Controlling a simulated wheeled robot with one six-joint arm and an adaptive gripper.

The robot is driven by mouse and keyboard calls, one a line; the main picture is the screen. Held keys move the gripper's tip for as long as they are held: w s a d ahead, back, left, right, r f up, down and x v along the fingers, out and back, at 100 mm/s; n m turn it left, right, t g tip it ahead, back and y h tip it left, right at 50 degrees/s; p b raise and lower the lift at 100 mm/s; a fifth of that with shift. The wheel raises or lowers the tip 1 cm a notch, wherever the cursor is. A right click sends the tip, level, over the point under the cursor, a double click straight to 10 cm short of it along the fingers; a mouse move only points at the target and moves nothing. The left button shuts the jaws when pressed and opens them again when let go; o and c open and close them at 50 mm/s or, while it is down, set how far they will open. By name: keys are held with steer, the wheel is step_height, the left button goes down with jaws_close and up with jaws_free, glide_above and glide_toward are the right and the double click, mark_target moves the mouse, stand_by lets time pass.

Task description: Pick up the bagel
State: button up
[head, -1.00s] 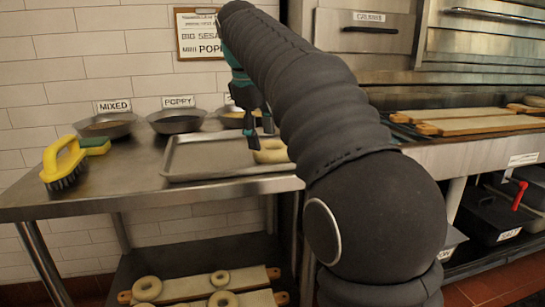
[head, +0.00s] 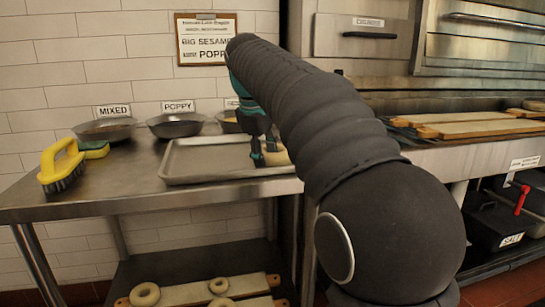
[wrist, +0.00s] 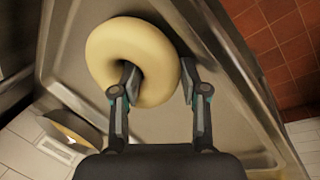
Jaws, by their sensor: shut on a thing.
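The pale, raw-looking bagel (wrist: 108,50) fills the upper middle of the wrist view, over the metal tray (wrist: 65,48). My gripper (wrist: 160,80) is shut on one side of its ring, with one finger in the hole and the other outside the rim. In the head view the bagel (head: 279,157) shows partly, at the right part of the tray (head: 190,180), beside my gripper (head: 264,160). My arm hides some of it. I cannot tell whether the bagel touches the tray.
Bowls labelled mixed (head: 104,130) and poppy (head: 176,126) stand behind the tray; a third bowl is partly hidden. A yellow brush (head: 62,165) lies at the left. Bagels (head: 145,294) on boards rest on the lower shelf. Wooden boards (head: 480,128) lie at the right.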

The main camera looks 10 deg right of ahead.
mark_target(270, 153)
steer(key=shift+a+f, duration=0.1)
steer(key=shift+f, duration=0.05)
steer(key=shift+r, duration=0.55)
steer(key=r+p, duration=0.1)
steer(key=r, duration=0.1)
steer(key=d+r+p, duration=0.1)
steer(key=r, duration=0.1)
steer(key=shift+w, duration=0.1)
steer(key=w+d+r+p, duration=0.1)
steer(key=d+r, duration=0.5)
steer(key=d, duration=0.4)
steer(key=shift+w+d, duration=0.2)
steer(key=shift+d, duration=0.15)
